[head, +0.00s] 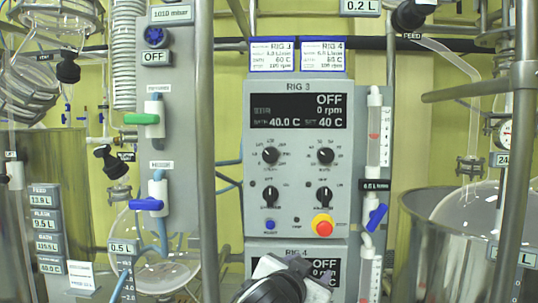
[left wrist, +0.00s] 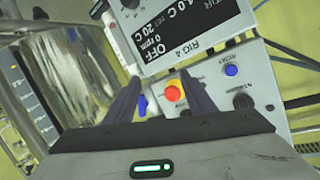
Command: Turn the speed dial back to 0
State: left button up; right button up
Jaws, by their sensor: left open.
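The grey RIG 3 panel (head: 297,135) hangs in the middle of the head view. Its display reads OFF, 0 rpm and 40.0 C. Below are two upper dials, left (head: 270,155) and right (head: 325,155), and two lower knobs; I cannot read which is the speed dial. The RIG 4 panel (head: 257,255) below is mostly hidden by my left gripper (head: 298,268). In the left wrist view the RIG 4 display (left wrist: 165,30) reads OFF, 0 rpm. My left gripper (left wrist: 160,82) is open and empty, its fingers in front of the panel near a red stop button (left wrist: 172,93).
A red stop button (head: 322,225) sits low on the RIG 3 panel. A flow tube with a blue valve (head: 376,217) stands at its right. A grey panel with green (head: 141,119) and blue (head: 146,204) valve handles stands left. Metal poles and glass vessels flank both sides.

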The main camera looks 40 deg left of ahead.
pick_arm(q)
jog(key=s+a+r+n+t+y, duration=0.1)
jog(key=a+r+y, duration=0.1)
jog(key=r, duration=0.5)
jog(key=s+a+r+n+y, duration=0.1)
jog(key=a+r, duration=0.2)
jog(key=r, duration=0.4)
jog(key=n+y, duration=0.3)
send_near(270, 155)
jog(key=p+x, duration=0.2)
jog(key=x, duration=0.6)
jog(key=shift+w+a+r, duration=0.1)
jog(key=shift+c, duration=0.3)
jog(key=c, duration=1)
